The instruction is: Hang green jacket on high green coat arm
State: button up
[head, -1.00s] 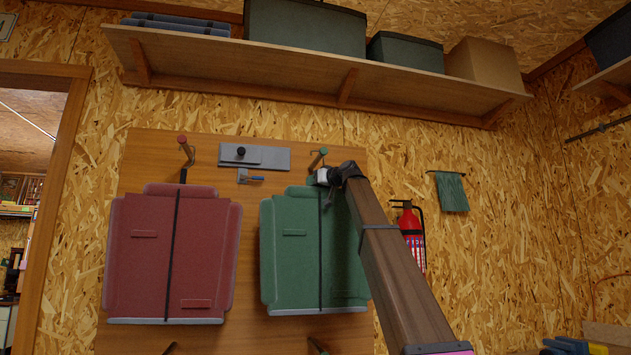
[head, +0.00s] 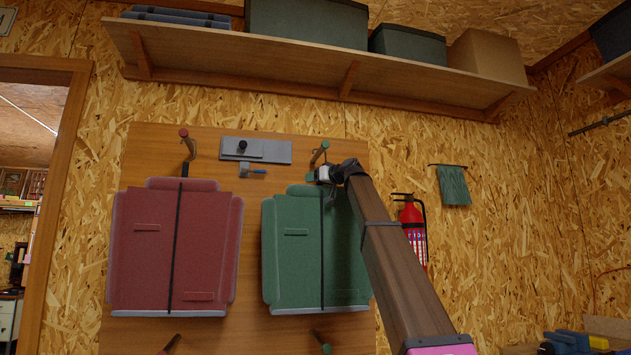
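The green jacket (head: 296,255) is in front of the wooden board, upright, just below the high green-tipped coat arm (head: 320,151). My gripper (head: 325,176) is at the jacket's top edge, right beside that coat arm. My arm covers the jacket's upper right side. The fingers are small and partly hidden here, so I cannot tell whether they are shut on the jacket. I also cannot tell whether the jacket's loop is around the coat arm. A lower green-tipped arm (head: 322,344) shows below the jacket.
A red jacket (head: 172,250) hangs to the left under a red-tipped coat arm (head: 185,140). A grey plate with a black knob (head: 255,150) is between the high arms. A shelf (head: 300,75) with boxes runs above. A fire extinguisher (head: 412,225) is at right.

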jog(key=v, duration=1)
jog(key=shift+s+d, duration=0.25)
jog(key=shift+s, duration=0.1)
